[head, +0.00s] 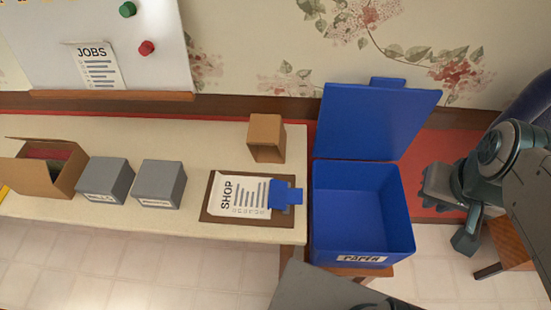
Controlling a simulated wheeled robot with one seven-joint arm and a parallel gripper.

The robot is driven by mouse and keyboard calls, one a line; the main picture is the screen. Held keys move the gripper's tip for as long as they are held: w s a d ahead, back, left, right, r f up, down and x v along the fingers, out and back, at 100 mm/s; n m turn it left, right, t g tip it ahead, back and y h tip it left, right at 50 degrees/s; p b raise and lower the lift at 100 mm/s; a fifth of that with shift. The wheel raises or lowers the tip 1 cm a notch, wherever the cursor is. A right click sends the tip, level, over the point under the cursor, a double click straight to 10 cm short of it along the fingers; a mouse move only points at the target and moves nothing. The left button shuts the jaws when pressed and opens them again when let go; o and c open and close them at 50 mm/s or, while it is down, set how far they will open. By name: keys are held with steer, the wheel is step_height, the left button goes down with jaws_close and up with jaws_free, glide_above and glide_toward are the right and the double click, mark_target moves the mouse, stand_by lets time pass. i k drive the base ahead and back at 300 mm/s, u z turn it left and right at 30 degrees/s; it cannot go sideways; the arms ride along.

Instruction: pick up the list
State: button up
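A white sheet headed SHOP (238,195) with printed lines lies on a brown clipboard (249,219) at the right end of the cream table. A blue clip (285,194) sits over the sheet's right end. Another white sheet headed JOBS (95,66) is on the whiteboard at the upper left. My gripper (448,222) is at the right, beyond the blue bin and well apart from both sheets. Its two fingers are spread and nothing shows between them.
An open blue bin (403,198) labelled PAPER, its lid (375,120) raised, stands between my gripper and the clipboard. Two grey boxes (105,180) (158,183) and an open cardboard box (45,178) stand farther left.

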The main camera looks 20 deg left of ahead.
mark_target(232, 195)
steer(key=z, duration=0.15)
steer(key=k, duration=0.6)
steer(key=u, duration=0.9)
steer(key=i, duration=0.5)
steer(key=u, duration=0.05)
